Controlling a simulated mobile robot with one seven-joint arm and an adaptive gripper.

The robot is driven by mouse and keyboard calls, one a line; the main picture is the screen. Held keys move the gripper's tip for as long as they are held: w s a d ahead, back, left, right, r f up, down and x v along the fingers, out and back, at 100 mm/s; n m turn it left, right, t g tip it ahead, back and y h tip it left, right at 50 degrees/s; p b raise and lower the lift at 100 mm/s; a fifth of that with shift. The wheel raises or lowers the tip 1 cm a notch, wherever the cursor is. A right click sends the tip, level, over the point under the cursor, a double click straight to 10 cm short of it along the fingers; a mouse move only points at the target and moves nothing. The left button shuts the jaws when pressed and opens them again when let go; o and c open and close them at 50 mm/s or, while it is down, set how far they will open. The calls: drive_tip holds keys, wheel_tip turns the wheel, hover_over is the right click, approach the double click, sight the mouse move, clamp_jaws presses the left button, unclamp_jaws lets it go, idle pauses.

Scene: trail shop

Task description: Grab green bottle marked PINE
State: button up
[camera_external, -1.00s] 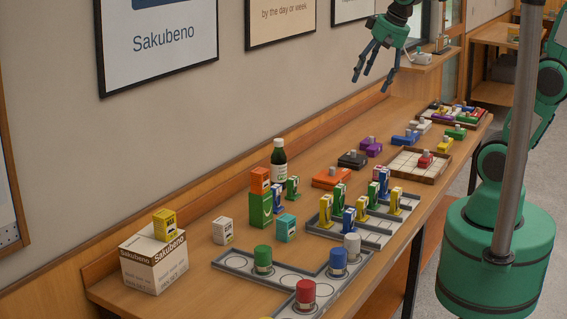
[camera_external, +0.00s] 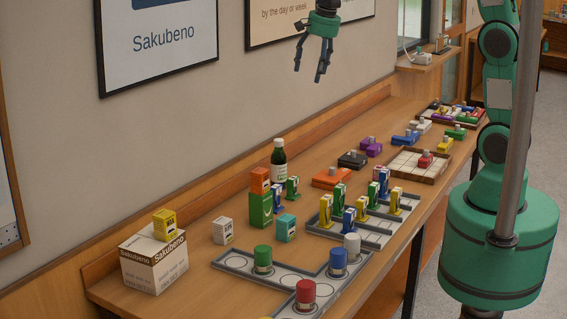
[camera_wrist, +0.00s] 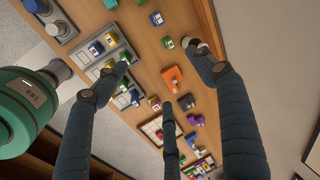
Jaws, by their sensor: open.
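A dark green bottle (camera_external: 278,166) with a white cap and a pale label stands upright near the wall side of the counter, behind an orange box (camera_external: 260,180) stacked on a green box (camera_external: 260,209). The label's writing is too small to read. My gripper (camera_external: 313,72) is open and empty, fingers pointing down, high above the counter and up to the right of the bottle in the external view. In the wrist view my gripper (camera_wrist: 160,75) has its fingers spread over the counter. A round pale-topped thing by the right fingertip may be the bottle, partly hidden.
Small blue and green blocks (camera_external: 292,187) stand close to the bottle's right. A Sakubeno carton (camera_external: 153,264) with a yellow box on top is at the near left. Grey trays (camera_external: 345,229) hold coloured pieces along the front edge. The wall runs close behind.

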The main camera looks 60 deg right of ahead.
drive_tip(key=w+d+f+m+p, duration=0.2)
drive_tip(key=w+d+f+m, duration=0.15)
drive_tip(key=w, duration=0.35)
drive_tip(key=m+g+p, duration=0.3)
drive_tip(key=m+p, duration=0.2)
drive_tip(key=m, duration=0.6)
hover_over(278, 150)
drive_tip(key=d, duration=0.1)
drive_tip(key=shift+n, duration=0.25)
drive_tip(key=f, duration=2.3)
drive_tip(key=shift+w+d+f, duration=0.1)
drive_tip(key=shift+w+f, duration=0.1)
drive_tip(key=shift+w, duration=0.2)
drive_tip(key=shift+d+f, duration=0.1)
drive_tip(key=shift+f, duration=0.2)
drive_tip(key=shift+f, duration=4.25)
drive_tip(key=shift+f, duration=0.1)
drive_tip(key=shift+f+p, duration=0.45)
drive_tip(key=shift+f, duration=2.1)
